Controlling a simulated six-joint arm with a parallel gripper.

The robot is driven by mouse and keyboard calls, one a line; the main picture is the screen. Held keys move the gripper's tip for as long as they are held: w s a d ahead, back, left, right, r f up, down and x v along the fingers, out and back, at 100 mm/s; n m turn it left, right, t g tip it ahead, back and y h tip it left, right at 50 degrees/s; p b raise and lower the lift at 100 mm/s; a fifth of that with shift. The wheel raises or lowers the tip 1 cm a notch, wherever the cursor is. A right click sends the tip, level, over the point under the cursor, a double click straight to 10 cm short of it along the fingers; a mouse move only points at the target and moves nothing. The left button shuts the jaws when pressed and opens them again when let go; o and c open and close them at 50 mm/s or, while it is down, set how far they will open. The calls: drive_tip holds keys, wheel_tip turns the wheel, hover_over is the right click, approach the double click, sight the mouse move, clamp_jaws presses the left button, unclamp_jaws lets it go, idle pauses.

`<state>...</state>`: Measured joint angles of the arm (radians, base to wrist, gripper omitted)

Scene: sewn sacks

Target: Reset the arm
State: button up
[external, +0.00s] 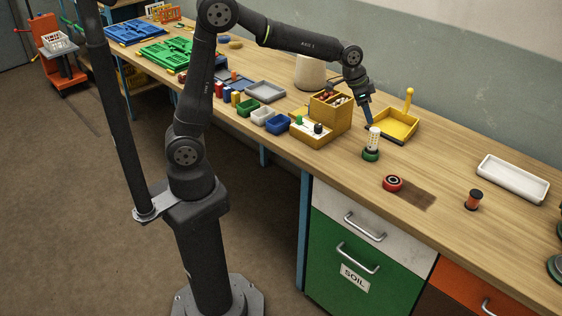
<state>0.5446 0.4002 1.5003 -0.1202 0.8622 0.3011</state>
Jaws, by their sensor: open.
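My arm reaches out over the wooden bench (450,165) from the left. My gripper (368,122) points down and is open, though its fingers are small and partly merge with what is behind them. It shows at the left edge of the yellow tray (400,125), just behind a pale cylinder on a green base (372,148). I cannot tell whether it touches either one. I see nothing held in it.
A yellow box of small items (330,118) stands left of the gripper. A red ring (393,183), a dark spool (474,199) and a white tray (513,180) lie to the right. Small colored bins (262,115) crowd the left; bench space right of the green-based cylinder is fairly clear.

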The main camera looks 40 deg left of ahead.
sight(377, 130)
drive_tip(key=shift+f, duration=0.1)
drive_tip(key=x, duration=1.2)
drive_tip(key=shift+f, duration=0.1)
wheel_tip(377, 130, up, 2)
drive_tip(key=shift+r, duration=0.85)
drive_tip(key=shift+o, duration=0.3)
